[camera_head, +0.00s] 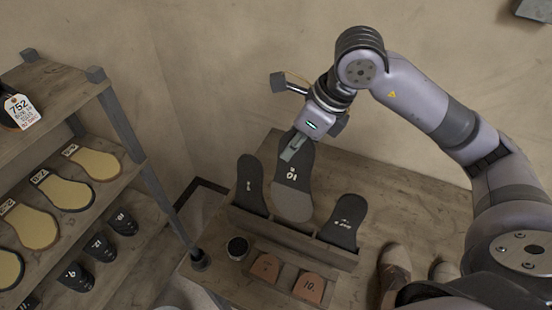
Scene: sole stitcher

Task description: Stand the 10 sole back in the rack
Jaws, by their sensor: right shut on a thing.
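My right gripper (292,150) is shut on the upper end of the 10 sole. Its fingers cover part of that end. My left gripper is not in view.
Dark soles stand in the rack at left (250,184) and right (345,222), close beside the 10 sole. Brown leather pieces (309,288) and a small round dark object (237,248) are in front. A shelf unit (128,170) with soles stands at left.

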